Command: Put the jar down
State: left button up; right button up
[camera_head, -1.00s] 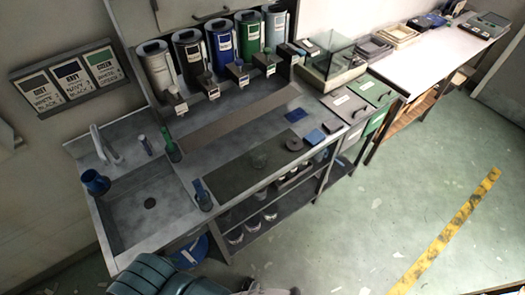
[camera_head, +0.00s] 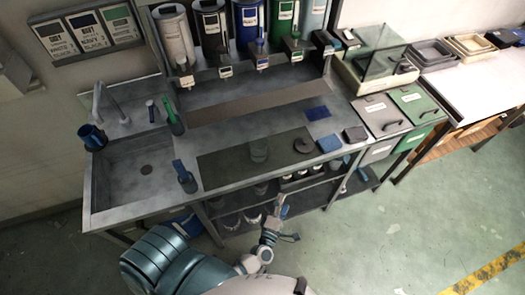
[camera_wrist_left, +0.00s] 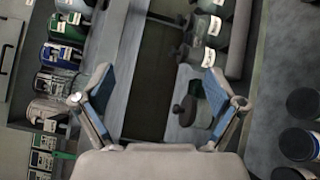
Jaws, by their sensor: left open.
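My left gripper (camera_head: 279,206) is low in front of the bench's front edge, apart from the jar. In the left wrist view my left gripper (camera_wrist_left: 157,88) has its two blue-padded fingers wide apart, with nothing held between them. A small grey jar with a dark knob (camera_wrist_left: 188,112) shows by the right finger there; I cannot tell which jar it is. My right gripper is not seen.
Several jars (camera_head: 252,216) stand on the shelf under the bench. Labelled canisters (camera_head: 248,25) line the back. Grey and green bins (camera_head: 383,115) are at right.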

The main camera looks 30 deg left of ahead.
pick_arm(q)
jog(key=s+a+r+n+y+b, duration=0.1)
jog(key=a+r+n+y, duration=0.15)
jog(key=r+n, duration=0.3)
jog(key=a+r+n+y+b, duration=0.1)
jog(key=a+r+n+y, duration=0.1)
jog(key=r+n+y, duration=0.4)
jog(key=n+g, duration=0.3)
jog(key=n, duration=0.6)
send_near(258, 138)
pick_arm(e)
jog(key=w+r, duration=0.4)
pick_arm(q)
jog(key=shift+w+a+f+h+p, duration=0.2)
jog(key=shift+w+a+h+p, duration=0.2)
jog(key=shift+w+a, duration=1.05)
jog(key=shift+w, duration=0.05)
jog(key=w, duration=0.1)
jog(key=w+a, duration=0.1)
jog(key=w+a+r, duration=0.1)
jog(key=w, duration=0.1)
jog(key=shift+p, duration=0.35)
jog(key=shift+w+a, duration=0.2)
jog(key=shift+w, duration=0.1)
jog(key=c, duration=1.3)
jog(key=shift+c, duration=1)
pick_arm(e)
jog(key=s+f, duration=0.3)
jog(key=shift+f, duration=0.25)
